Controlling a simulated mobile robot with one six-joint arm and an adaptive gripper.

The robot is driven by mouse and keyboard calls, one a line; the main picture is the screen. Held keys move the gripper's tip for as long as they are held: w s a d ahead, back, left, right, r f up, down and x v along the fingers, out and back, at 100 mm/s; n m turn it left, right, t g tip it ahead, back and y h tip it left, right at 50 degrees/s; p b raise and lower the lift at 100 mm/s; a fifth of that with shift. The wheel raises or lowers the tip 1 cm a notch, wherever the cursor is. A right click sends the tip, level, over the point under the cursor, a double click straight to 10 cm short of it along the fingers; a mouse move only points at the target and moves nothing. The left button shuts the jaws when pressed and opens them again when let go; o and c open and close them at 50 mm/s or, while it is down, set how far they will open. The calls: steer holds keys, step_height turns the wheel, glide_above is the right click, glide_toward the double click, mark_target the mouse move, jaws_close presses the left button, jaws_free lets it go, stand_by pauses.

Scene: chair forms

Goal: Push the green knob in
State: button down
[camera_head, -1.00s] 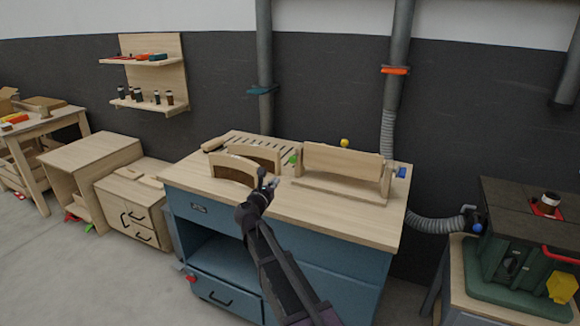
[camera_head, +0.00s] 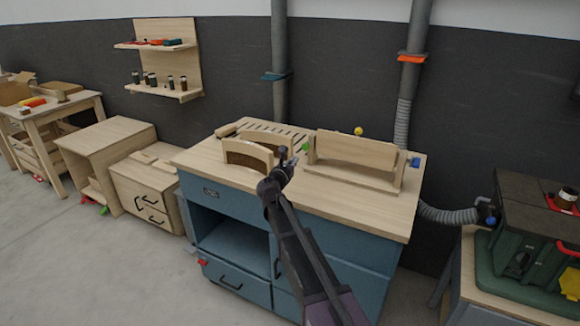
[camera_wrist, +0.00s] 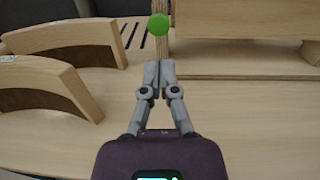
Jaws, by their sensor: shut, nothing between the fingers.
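The green knob (camera_head: 306,147) is on the left end of a wooden fixture (camera_head: 355,150) on the workbench top. In the wrist view the round green knob (camera_wrist: 158,25) shows at the top, at the end of an upright wooden piece. My gripper (camera_wrist: 157,66) is shut and empty, its fingertips just below the knob in the picture and apart from it. In the head view my gripper (camera_head: 289,158) is over the bench, just left of and in front of the knob. How far the fingertips are from the knob is hard to tell.
Curved wooden forms (camera_head: 248,156) stand to the left on the blue workbench (camera_head: 340,268). A blue knob (camera_head: 415,162) sits at the fixture's right end and a yellow knob (camera_head: 358,131) behind it. The bench top in front is clear.

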mark_target(306, 148)
steer(key=x, duration=0.8)
steer(key=shift+w, duration=0.25)
steer(key=shift+x, duration=1.35)
steer(key=shift+r, duration=0.15)
steer(key=shift+s, duration=0.15)
steer(key=shift+s+a, duration=0.2)
steer(key=shift+s, duration=0.4)
steer(key=v, duration=1.2)
steer(key=shift+s, duration=0.4)
steer(key=shift+a, duration=0.1)
